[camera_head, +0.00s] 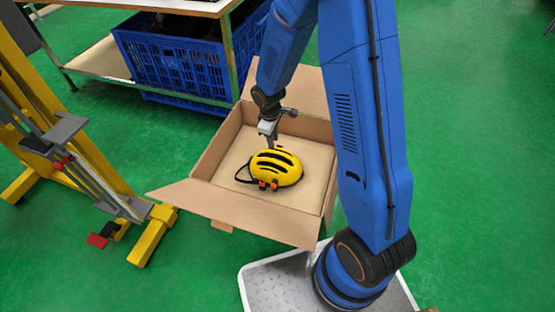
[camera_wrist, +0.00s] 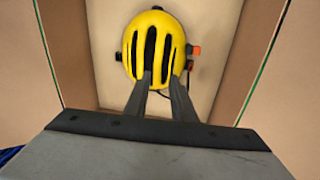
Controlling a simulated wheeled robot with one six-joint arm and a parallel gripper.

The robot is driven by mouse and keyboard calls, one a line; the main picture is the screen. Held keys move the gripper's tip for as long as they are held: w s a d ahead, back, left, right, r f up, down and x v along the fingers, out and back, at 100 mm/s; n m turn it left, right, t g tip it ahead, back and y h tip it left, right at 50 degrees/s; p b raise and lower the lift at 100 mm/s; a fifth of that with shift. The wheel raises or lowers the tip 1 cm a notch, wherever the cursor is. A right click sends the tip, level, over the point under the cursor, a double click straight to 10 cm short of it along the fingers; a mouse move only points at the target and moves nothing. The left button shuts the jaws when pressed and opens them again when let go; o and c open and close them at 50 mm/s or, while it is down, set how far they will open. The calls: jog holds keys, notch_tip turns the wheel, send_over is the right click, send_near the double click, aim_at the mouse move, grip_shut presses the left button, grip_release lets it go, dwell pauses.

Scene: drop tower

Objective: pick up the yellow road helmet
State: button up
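The yellow road helmet (camera_head: 277,168) has dark vent slots, a black strap and small orange parts. It lies on the floor of an open cardboard box (camera_head: 222,201). My gripper (camera_head: 270,140) reaches down into the box from above, at the helmet's back edge in the head view. In the wrist view the helmet (camera_wrist: 153,48) fills the upper middle. There my gripper's two fingers (camera_wrist: 161,80) are spread, with a gap between the tips, and overlap the helmet's lower edge. I cannot tell whether they touch it. Nothing is held between them.
The box flaps stand open around it. A blue crate (camera_head: 185,68) sits under a table behind the box. A yellow metal frame (camera_head: 50,110) stands at the left. Green floor (camera_head: 470,130) is clear at the right.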

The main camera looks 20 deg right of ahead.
aim_at(275, 161)
jog(key=shift+w+d+f, duration=0.25)
jog(key=shift+w+f, duration=0.1)
jog(key=shift+f, duration=2.65)
jog(key=shift+w+d+f, duration=0.25)
jog(key=shift+w+f, duration=0.1)
jog(key=shift+f, duration=2.65)
jog(key=shift+w+d+f, duration=0.25)
jog(key=shift+w+f, duration=0.1)
jog(key=shift+f, duration=2.65)
grip_shut()
